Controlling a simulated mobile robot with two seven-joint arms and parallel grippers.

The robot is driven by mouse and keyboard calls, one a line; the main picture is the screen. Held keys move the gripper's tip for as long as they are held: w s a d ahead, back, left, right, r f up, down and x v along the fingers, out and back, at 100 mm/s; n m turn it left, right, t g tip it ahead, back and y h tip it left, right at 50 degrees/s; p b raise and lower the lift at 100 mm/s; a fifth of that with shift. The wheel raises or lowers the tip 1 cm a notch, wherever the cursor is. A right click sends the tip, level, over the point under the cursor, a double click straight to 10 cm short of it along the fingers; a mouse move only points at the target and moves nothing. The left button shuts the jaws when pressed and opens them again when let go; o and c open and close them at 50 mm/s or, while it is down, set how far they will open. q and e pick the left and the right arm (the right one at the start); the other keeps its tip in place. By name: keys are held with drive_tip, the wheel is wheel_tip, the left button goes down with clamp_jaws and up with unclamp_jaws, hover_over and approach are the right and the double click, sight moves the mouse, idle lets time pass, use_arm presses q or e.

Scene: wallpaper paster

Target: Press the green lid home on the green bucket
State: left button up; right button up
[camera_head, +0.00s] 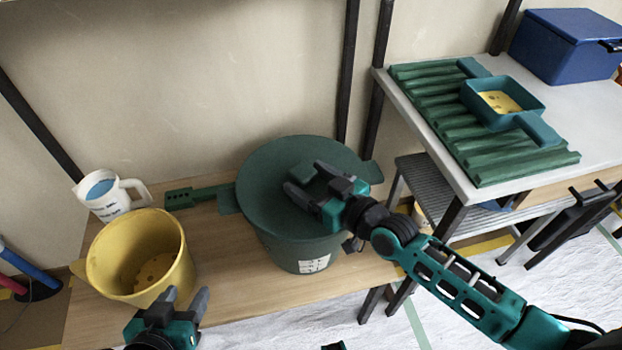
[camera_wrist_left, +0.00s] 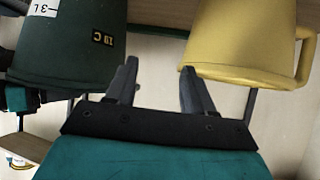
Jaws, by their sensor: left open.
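The round green lid (camera_head: 266,199) lies over the top of the green bucket (camera_head: 283,251), which stands on the wooden bench. I cannot tell whether the lid is fully seated all around. My left gripper (camera_head: 187,297) is open and empty, in front of the yellow bucket. Its fingers also show in the left wrist view (camera_wrist_left: 158,75), with the green bucket (camera_wrist_left: 68,45) at the left there.
A yellow bucket (camera_head: 181,262) and a white jug (camera_head: 104,205) stand left on the wooden bench (camera_head: 233,300). A green flat tool (camera_head: 190,196) lies beside the green bucket. The right table holds a green ribbed tray, a teal scoop (camera_head: 538,128) and a blue box (camera_head: 567,50).

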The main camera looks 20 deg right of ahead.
drive_tip(key=shift+o, duration=0.2)
use_arm(q)
wheel_tip(320, 180, up, 2)
drive_tip(key=p, duration=0.2)
drive_tip(key=shift+r+p, duration=0.2)
drive_tip(key=shift+p, duration=0.1)
use_arm(e)
drive_tip(key=v, duration=1.3)
use_arm(q)
drive_tip(key=s+a+r+y+p, duration=0.1)
drive_tip(key=a+r+p, duration=0.2)
drive_tip(key=p, duration=0.6)
wheel_tip(320, 180, up, 2)
drive_tip(key=shift+s+r, duration=0.1)
drive_tip(key=shift+s, duration=0.25)
use_arm(e)
drive_tip(key=s+m+g+h, duration=0.1)
drive_tip(key=h, duration=0.1)
drive_tip(key=s+m+g+h, duration=0.1)
drive_tip(key=s+h, duration=0.1)
drive_tip(key=s+f+m+g+h, duration=0.1)
drive_tip(key=s+h, duration=0.1)
use_arm(q)
drive_tip(key=shift+d, duration=0.15)
use_arm(e)
drive_tip(key=shift+r, duration=0.1)
